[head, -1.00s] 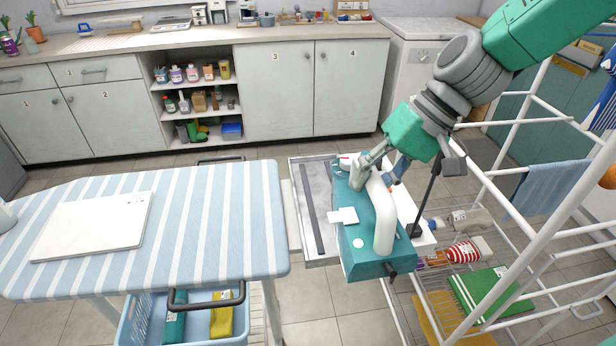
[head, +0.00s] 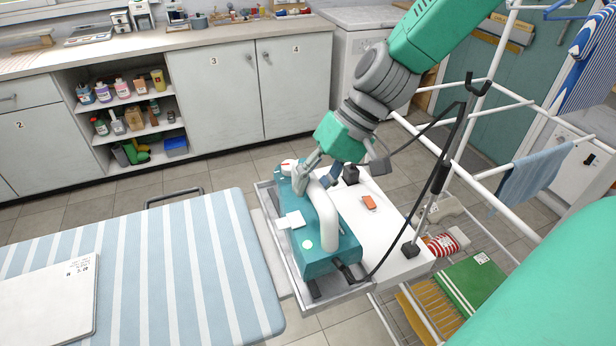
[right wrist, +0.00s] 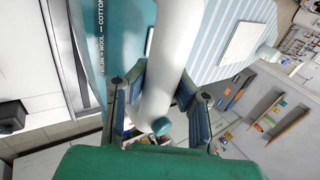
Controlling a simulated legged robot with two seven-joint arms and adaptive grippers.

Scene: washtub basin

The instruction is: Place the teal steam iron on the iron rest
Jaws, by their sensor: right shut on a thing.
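The teal steam iron (head: 316,248) with a white handle is over the metal iron rest (head: 268,208), a grey tray at the right end of the ironing board. I cannot tell whether the iron touches the tray. My right gripper (head: 318,184) is shut on the far end of the white handle. The right wrist view shows the handle (right wrist: 168,70) between the fingers (right wrist: 160,100) and the teal body beside it. A black cord (head: 412,220) runs from the iron's near end to an upright holder. My left gripper is not in view.
The striped ironing board (head: 160,255) lies left, with a white flat box (head: 50,300) on it. A white surface (head: 385,240) with a small orange item (head: 369,203) adjoins the rest. A white rack (head: 470,160) stands right, with a green package (head: 468,285) low down.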

